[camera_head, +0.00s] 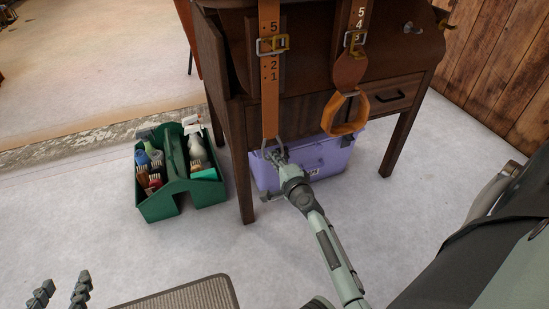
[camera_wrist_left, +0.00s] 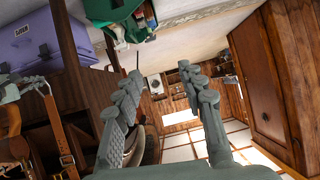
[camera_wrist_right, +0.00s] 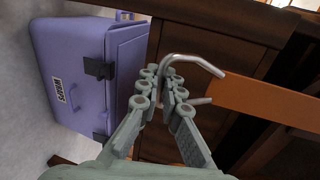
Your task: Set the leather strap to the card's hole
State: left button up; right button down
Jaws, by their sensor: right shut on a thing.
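A brown leather strap (camera_head: 270,90) with punched holes hangs down the front of the dark wooden stand. My right gripper (camera_head: 274,155) is shut on the grey metal loop at the strap's lower end. In the right wrist view the bent metal loop (camera_wrist_right: 197,61) passes between the fingertips, with the orange-brown strap (camera_wrist_right: 265,101) beside it. My left gripper (camera_head: 66,281) is open and empty at the lower left, also in its wrist view (camera_wrist_left: 158,75). I cannot make out a card.
A second strap (camera_head: 349,70) with a buckle near its 3 and a tan stirrup (camera_head: 346,116) hangs to the right. A purple box (camera_head: 325,160) stands under the stand (camera_head: 215,80). A green grooming caddy (camera_head: 180,198) is at left. The floor between is clear.

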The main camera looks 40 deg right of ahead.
notch_tip(320, 180, up, 2)
jog(key=shift+r+p, duration=0.1)
jog(key=shift+p, duration=0.55)
pick_arm(q)
jog(key=s+a+f+g+y, duration=0.2)
jog(key=s+a+f+g, duration=0.2)
jog(key=s+a+f, duration=0.1)
jog(key=shift+s+a+f+n, duration=0.25)
jog(key=shift+s+a+n, duration=0.05)
jog(key=shift+a, duration=0.25)
pick_arm(e)
jog(key=c, duration=1.7)
grip_release()
jog(key=v, duration=0.5)
jog(key=f+v, duration=0.1)
jog(key=v, duration=0.3)
jog(key=f+v, duration=0.1)
jog(key=v, duration=0.4)
jog(key=shift+s+a+f, duration=0.2)
jog(key=shift+s, duration=0.4)
